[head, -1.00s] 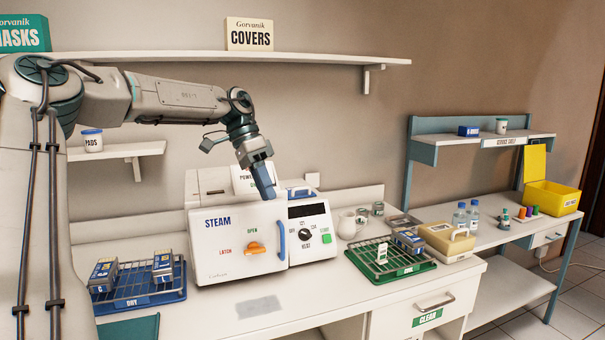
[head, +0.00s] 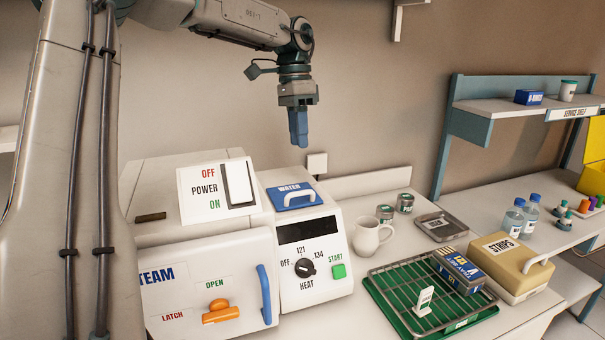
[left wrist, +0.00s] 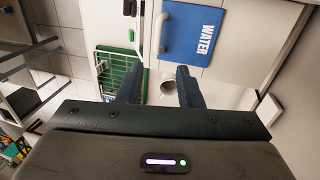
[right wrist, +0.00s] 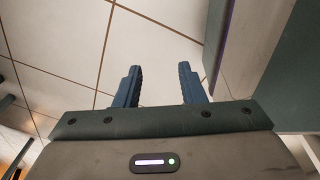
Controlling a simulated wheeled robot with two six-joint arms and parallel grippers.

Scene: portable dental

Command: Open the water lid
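The water lid (head: 291,195) is a blue panel marked WATER with a white arched handle (head: 299,196), on top of the white steam sterilizer (head: 318,262). It lies flat and looks closed. In the left wrist view the lid (left wrist: 195,38) is at the upper right, with the handle at its edge. My left gripper (head: 298,140) points down above and behind the lid, apart from it. Its blue fingers (left wrist: 157,88) are spread with nothing between them. My right gripper (right wrist: 160,85) shows only in its wrist view, open and empty above the tiled floor.
A power switch panel (head: 218,192) rises left of the lid. A white jug (head: 371,237) and small tins (head: 405,203) stand right of the sterilizer. A green rack (head: 420,290) and a STRIPS box (head: 508,265) are further right. The wall is close behind.

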